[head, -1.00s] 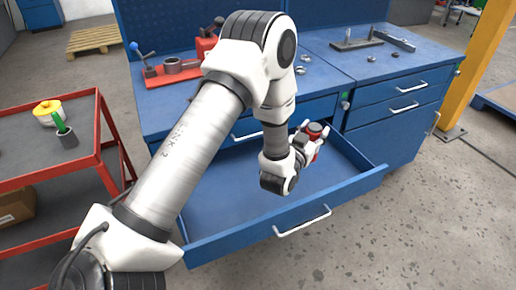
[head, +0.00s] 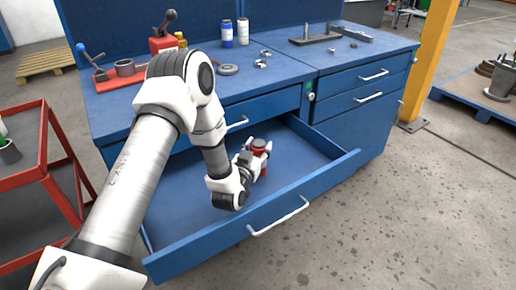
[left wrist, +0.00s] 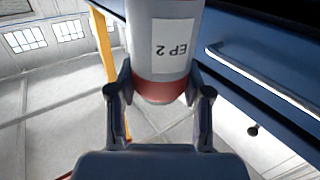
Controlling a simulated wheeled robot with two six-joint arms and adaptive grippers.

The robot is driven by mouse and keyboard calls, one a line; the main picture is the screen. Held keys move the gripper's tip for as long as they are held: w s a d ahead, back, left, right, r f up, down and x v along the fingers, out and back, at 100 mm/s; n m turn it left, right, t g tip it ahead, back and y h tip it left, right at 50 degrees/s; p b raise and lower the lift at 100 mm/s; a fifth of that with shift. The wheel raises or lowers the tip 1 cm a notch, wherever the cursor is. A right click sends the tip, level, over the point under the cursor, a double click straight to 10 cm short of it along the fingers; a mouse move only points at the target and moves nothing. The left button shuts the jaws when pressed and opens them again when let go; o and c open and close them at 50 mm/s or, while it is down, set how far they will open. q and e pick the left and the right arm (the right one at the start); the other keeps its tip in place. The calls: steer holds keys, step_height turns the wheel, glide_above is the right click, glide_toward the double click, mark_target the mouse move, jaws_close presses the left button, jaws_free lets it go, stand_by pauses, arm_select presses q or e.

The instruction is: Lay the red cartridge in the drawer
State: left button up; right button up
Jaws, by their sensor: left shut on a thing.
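The red cartridge (head: 262,158) is an upright cylinder with a dark top, and it shows over the open drawer. In the left wrist view the cartridge (left wrist: 163,88) has a grey body, a red band and a white label whose letters look upside down. My left gripper (head: 254,160) is shut on it from the left; both fingers (left wrist: 160,90) press its sides. The blue drawer (head: 190,215) is pulled out and its visible floor is bare. I cannot tell whether the cartridge touches the floor. My right gripper is out of view.
The drawer's front wall with a white handle (head: 280,217) stands nearest me. The blue bench (head: 285,72) above carries a red fixture (head: 122,75), bottles and small metal parts. A red cart (head: 40,190) is at left, a yellow post (head: 430,60) at right.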

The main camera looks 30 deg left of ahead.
arm_select(q)
steer(key=shift+f+b, duration=0.5)
steer(key=shift+f, duration=0.05)
steer(key=o, duration=1.3)
steer(key=shift+s, duration=0.1)
steer(key=shift+r, duration=0.25)
steer(key=shift+r+p, duration=0.65)
steer(key=shift+p, duration=0.1)
steer(key=v, duration=0.7)
steer(key=shift+s+d+f, duration=0.1)
steer(key=shift+s+f, duration=0.15)
